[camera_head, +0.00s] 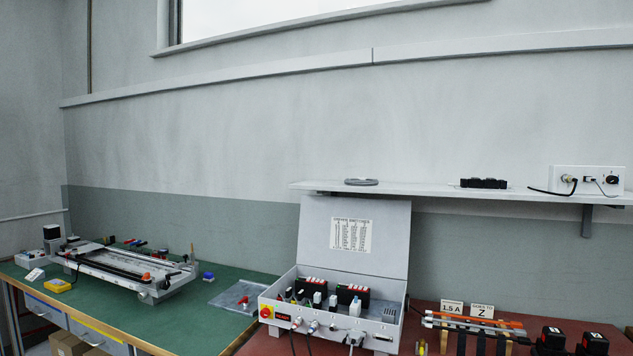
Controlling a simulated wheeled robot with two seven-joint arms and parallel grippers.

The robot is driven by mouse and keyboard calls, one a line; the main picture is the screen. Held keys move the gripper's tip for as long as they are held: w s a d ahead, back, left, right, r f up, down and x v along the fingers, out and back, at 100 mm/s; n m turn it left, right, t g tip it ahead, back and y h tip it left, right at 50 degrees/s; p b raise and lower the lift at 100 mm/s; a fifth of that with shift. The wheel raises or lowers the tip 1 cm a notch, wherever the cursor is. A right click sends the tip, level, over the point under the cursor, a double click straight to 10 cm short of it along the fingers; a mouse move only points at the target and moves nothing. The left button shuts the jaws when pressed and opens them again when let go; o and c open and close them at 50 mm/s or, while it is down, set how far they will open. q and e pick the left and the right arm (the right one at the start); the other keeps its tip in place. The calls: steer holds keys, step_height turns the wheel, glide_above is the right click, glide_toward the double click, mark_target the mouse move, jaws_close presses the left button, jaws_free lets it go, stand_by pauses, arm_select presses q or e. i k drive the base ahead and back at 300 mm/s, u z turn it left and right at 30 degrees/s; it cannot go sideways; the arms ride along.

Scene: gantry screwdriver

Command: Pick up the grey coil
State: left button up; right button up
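A grey coil (361,182) lies flat on the white wall shelf (420,189), near the shelf's left end. It looks like a small ring of wound cable. Nothing touches it from above. Neither of my grippers shows in the head view.
A black block (484,183) and a socket panel (587,180) with cables are further right on the shelf. Below stands an open grey control box (355,236) with its lid raised. A green bench (190,308) at left carries a gantry device (125,268). Black batteries (551,340) sit lower right.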

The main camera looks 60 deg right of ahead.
mark_target(361, 182)
steer(key=i, duration=2.05)
steer(key=z, duration=3.85)
